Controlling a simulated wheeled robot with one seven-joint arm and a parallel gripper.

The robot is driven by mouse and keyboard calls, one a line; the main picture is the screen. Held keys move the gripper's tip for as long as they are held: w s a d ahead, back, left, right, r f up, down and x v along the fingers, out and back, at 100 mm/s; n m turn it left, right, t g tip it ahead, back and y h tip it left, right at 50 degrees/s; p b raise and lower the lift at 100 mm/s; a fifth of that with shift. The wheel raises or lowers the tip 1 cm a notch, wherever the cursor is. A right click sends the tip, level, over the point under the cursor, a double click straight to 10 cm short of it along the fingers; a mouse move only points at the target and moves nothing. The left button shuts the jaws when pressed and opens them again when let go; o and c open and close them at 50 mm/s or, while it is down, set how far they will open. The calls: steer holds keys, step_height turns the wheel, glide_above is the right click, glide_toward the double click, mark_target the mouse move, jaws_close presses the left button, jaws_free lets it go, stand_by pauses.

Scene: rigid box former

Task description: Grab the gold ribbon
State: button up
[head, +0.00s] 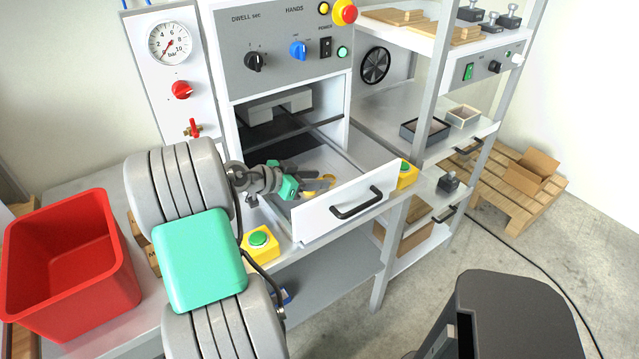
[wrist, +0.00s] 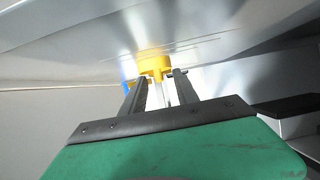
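The gold ribbon (wrist: 153,63) shows as a yellow roll-like piece just past my fingertips in the wrist view. In the head view a bit of it (head: 327,179) shows inside the pulled-out white drawer (head: 335,208), partly covered by my gripper (head: 316,186). My gripper reaches into the drawer from the left. In the wrist view the two dark fingers (wrist: 160,78) stand apart with a gap between them. The ribbon lies at the tips, in line with that gap. I cannot tell whether the fingers touch it.
A small blue thing (wrist: 127,86) is beside the left finger. The drawer front has a black handle (head: 356,203). Yellow boxes with green buttons stand at the left (head: 259,243) and right (head: 405,174) of the drawer. A red bin (head: 70,265) is at the far left.

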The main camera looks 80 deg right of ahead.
jaws_close()
stand_by(0.3)
stand_by(0.3)
